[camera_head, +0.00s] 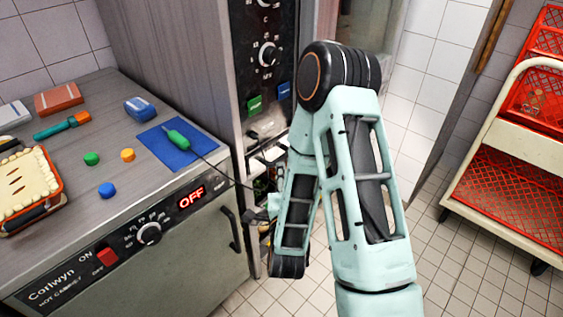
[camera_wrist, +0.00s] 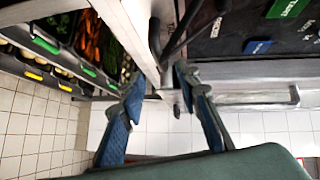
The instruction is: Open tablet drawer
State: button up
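The tall steel machine has a black control panel (camera_head: 267,60) with a knob and green and blue labels. In the wrist view the panel (camera_wrist: 225,28) fills the upper right, with a pale grey strip (camera_wrist: 235,72) along its edge. That strip may be the tablet drawer front; I cannot tell for sure, and no drawer stands visibly pulled out. My gripper (camera_wrist: 158,88) has its two blue fingers spread apart with nothing between them. It is close to the machine's front, beside the panel's edge. In the head view my arm hides most of the gripper and the machine's lower front.
A hot cabinet (camera_head: 120,270) reading OFF stands at left, with a blue mat (camera_head: 160,152), a green-handled tool (camera_head: 176,138) and a pie (camera_head: 25,188) on top. A cart with red crates (camera_head: 510,200) stands right. Vegetable bins (camera_wrist: 60,45) fill shelves. Tiled floor lies between.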

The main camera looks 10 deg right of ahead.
aim_at(282, 160)
jog(key=shift+b+x, duration=3.95)
jog(key=shift+x, duration=0.95)
jog(key=shift+c, duration=0.5)
grip_shut()
